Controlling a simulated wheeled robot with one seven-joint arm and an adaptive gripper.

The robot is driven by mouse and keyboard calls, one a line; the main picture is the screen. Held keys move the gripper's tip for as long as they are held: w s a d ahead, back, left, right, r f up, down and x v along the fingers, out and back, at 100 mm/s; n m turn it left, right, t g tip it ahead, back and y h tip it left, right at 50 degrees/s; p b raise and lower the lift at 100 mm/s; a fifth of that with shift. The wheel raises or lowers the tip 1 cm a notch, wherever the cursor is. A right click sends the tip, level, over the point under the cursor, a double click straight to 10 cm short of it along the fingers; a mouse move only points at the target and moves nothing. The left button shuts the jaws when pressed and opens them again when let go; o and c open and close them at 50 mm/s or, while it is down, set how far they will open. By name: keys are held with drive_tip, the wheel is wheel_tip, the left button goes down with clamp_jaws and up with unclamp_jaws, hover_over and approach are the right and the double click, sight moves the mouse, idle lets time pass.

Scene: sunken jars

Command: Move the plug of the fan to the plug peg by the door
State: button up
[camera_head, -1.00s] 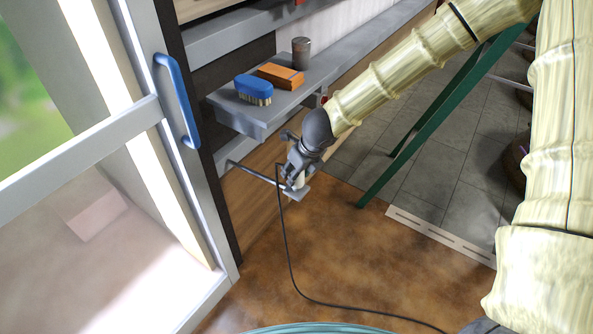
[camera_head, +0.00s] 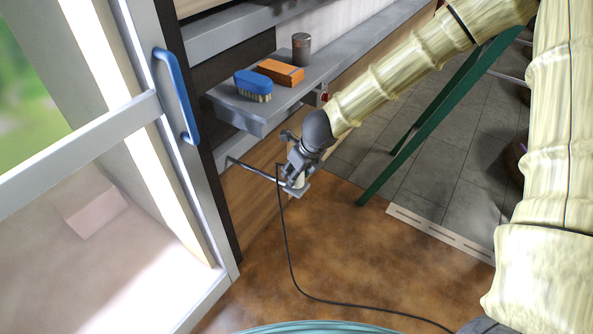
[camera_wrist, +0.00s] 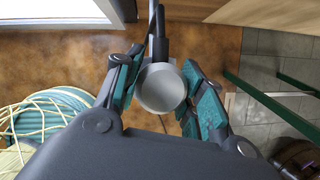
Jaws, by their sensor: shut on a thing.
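My gripper (camera_head: 298,182) is low beside the door, below the grey shelf. It is shut on the plug (camera_wrist: 162,88), a pale grey round body between the two finger pads in the wrist view. A black cord (camera_head: 287,245) leaves the plug and hangs to the floor, running right. The plug peg (camera_head: 250,173), a thin grey rod, sticks out from the wall by the door and its end meets the plug and fingers. In the wrist view the rod (camera_wrist: 151,20) runs up behind the plug's dark neck (camera_wrist: 161,38). Whether the plug rests on the peg I cannot tell. The fan is not clearly seen.
Above the gripper, the grey shelf (camera_head: 240,112) holds a blue brush (camera_head: 252,83), an orange block (camera_head: 280,71) and a can (camera_head: 301,48). The door's blue handle (camera_head: 177,97) is at left. A green leg (camera_head: 420,135) stands right. Brown floor is open below.

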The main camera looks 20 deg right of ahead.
drive_tip(key=shift+f, duration=0.35)
idle(0.4)
drive_tip(key=o, duration=1.8)
drive_tip(key=shift+c, duration=0.2)
drive_tip(key=shift+r, duration=0.15)
wheel_tip(320, 180, up, 11)
drive_tip(key=p, duration=1)
drive_tip(key=shift+r+p, duration=0.2)
drive_tip(key=shift+p, duration=0.1)
drive_tip(key=shift+f, duration=0.1)
